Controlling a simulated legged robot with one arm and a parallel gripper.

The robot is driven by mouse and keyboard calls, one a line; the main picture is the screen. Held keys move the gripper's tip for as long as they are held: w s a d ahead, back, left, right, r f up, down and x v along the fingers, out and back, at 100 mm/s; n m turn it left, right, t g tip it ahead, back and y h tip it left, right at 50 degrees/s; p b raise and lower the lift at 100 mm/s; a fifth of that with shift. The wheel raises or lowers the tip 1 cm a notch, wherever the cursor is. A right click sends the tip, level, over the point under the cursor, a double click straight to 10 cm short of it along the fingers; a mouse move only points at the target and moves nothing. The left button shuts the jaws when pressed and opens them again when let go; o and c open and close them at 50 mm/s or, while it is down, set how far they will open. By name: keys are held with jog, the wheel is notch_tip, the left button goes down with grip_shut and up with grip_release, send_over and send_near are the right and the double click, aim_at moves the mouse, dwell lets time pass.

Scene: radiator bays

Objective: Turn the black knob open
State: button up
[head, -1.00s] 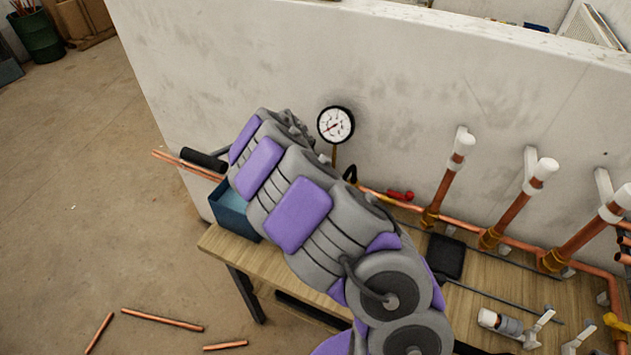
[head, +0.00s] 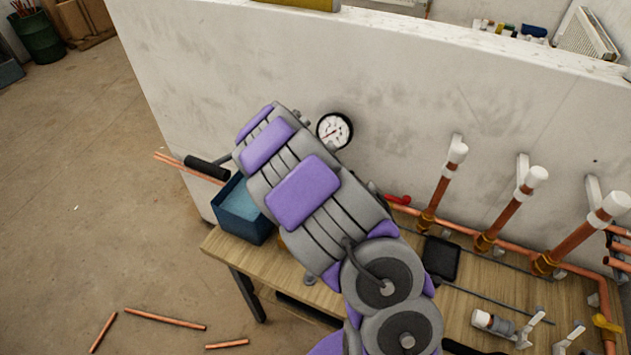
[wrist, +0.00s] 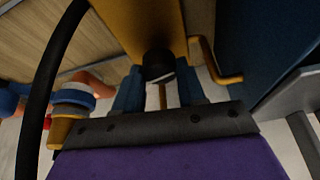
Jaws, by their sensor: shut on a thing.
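The black knob (wrist: 159,65) shows in the wrist view, between the two blue-grey fingers of my gripper (wrist: 160,82). The fingers are shut on it. The knob sits at the end of a yellow-brass body (wrist: 145,25). How far the knob is turned cannot be told. In the head view my grey and purple arm covers the gripper and the knob.
A wooden bench (head: 275,272) carries a blue bin (head: 239,216). A round gauge (head: 334,131) stands before a pale wall (head: 430,100). A red-handled valve (head: 398,199) and copper pipes (head: 490,241) lie to the right. Loose pipes (head: 165,319) lie on the floor.

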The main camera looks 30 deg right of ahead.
jog(key=n+t+y+p, duration=0.1)
jog(key=n+p, duration=0.2)
jog(key=shift+r+n, duration=0.15)
jog(key=shift+n, duration=0.25)
jog(key=n+p, duration=0.1)
jog(key=n, duration=0.1)
jog(key=n+t+y+p, duration=0.1)
jog(key=n+p, duration=0.1)
jog(key=shift+s+d+n+y, duration=0.1)
jog(key=shift+d+n+y, duration=0.05)
jog(key=shift+n+y, duration=0.15)
jog(key=n+y, duration=0.1)
jog(key=n, duration=0.3)
jog(key=shift+d, duration=0.1)
jog(key=shift+n+y+b, duration=0.3)
jog(key=shift+n+y, duration=0.4)
jog(key=shift+n, duration=0.4)
jog(key=o, duration=1)
jog(key=shift+d, duration=0.15)
jog(key=shift+o, duration=0.2)
jog(key=p+v, duration=0.1)
jog(key=v, duration=1.6)
jog(key=shift+p, duration=0.3)
